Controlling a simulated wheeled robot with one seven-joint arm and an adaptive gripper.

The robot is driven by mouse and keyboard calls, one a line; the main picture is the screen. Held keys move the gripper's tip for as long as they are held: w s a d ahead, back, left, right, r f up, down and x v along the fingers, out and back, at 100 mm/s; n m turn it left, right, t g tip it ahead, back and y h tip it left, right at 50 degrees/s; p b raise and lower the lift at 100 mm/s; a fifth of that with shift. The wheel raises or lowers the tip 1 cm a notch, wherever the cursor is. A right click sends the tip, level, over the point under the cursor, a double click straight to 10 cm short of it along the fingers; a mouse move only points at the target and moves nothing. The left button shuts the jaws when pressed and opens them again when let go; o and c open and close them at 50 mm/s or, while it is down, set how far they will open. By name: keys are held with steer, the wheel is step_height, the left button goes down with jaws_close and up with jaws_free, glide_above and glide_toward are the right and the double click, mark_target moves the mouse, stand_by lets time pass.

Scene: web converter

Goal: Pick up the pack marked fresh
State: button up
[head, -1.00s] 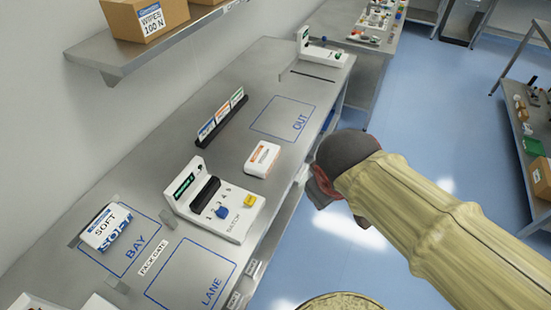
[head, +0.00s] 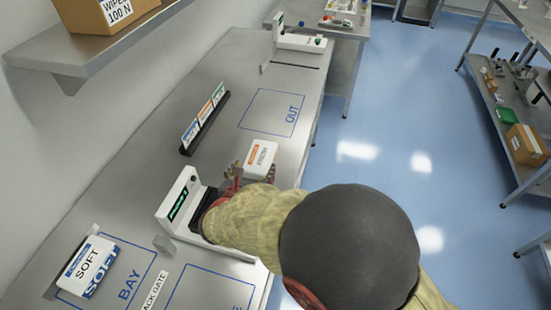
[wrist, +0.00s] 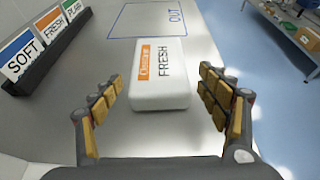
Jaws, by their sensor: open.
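The pack marked fresh (wrist: 160,80) is a white block with an orange label, lying flat on the steel bench. In the head view the pack (head: 260,157) lies just beyond my gripper (head: 238,172). In the wrist view my gripper (wrist: 160,115) is open, with one padded finger on each side of the pack's near end. The fingers look clear of its sides, with bare bench showing between. In the head view my arm hides part of the gripper.
A white device (head: 182,200) stands beside my arm. A SOFT pack (head: 86,264) lies in the BAY area.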

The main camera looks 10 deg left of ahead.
mark_target(259, 158)
steer(key=shift+o, duration=1.3)
steer(key=x, duration=0.2)
steer(key=shift+w+f+b, duration=0.15)
steer(key=shift+w+b, duration=0.1)
steer(key=shift+b, duration=0.1)
steer(key=b+x, duration=0.2)
steer(key=x, duration=0.3)
steer(key=shift+w+a, duration=0.1)
steer(key=shift+w, duration=0.05)
steer(key=c, duration=0.3)
steer(key=c, duration=1.1)
steer(key=shift+c, duration=0.5)
steer(key=shift+r, duration=0.3)
